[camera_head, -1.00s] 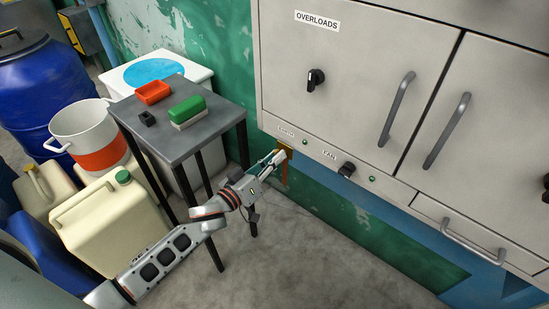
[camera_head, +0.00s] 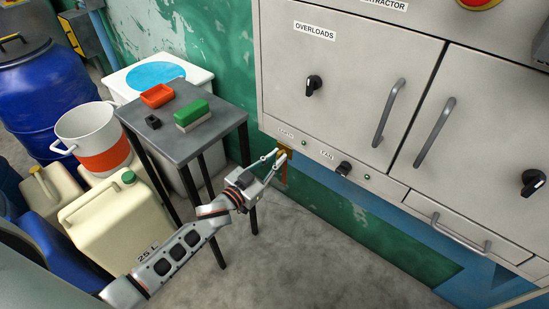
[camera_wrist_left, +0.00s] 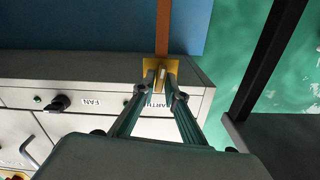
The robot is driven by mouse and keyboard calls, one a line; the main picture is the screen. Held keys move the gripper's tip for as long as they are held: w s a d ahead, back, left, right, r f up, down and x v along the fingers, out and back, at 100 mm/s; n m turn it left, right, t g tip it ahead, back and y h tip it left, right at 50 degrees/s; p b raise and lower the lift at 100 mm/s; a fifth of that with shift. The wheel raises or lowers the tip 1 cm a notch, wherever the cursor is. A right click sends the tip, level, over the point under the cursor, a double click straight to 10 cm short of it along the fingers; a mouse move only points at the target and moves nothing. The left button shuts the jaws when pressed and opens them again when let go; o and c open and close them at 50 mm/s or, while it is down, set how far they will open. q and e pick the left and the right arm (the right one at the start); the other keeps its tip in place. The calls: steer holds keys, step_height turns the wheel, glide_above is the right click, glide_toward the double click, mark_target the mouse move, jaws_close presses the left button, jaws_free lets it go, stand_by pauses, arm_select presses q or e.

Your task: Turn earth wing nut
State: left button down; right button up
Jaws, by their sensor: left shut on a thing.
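The earth wing nut (camera_wrist_left: 161,72) shows in the left wrist view as a small pale upright piece on a brass plate (camera_wrist_left: 171,65), beside the EARTH label. A brown strap (camera_wrist_left: 163,28) runs away from the plate. My left gripper (camera_head: 277,157) reaches the cabinet's lower left corner in the head view. In the left wrist view its two fingers (camera_wrist_left: 161,82) come to either side of the wing nut and are shut on it. In the head view the fingertips largely hide the nut; the brass plate (camera_head: 286,152) shows behind them. My right gripper is not in view.
The grey cabinet (camera_head: 350,65) has knobs and bar handles; the FAN knob (camera_head: 343,168) is right of my gripper. A small table (camera_head: 190,141) with a green-topped block (camera_head: 192,111) and red tray (camera_head: 157,95) stands left, near my arm. The floor (camera_head: 320,250) below is clear.

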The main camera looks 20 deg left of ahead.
arm_select(q)
steer(key=shift+d+f+m, duration=0.1)
steer(key=shift+m, duration=2.4)
steer(key=shift+d+f+m, duration=0.1)
steer(key=shift+m, duration=2.4)
steer(key=c, duration=2.2)
jaws_free()
steer(key=shift+o, duration=0.2)
steer(key=shift+r, duration=0.1)
steer(key=v, duration=1.2)
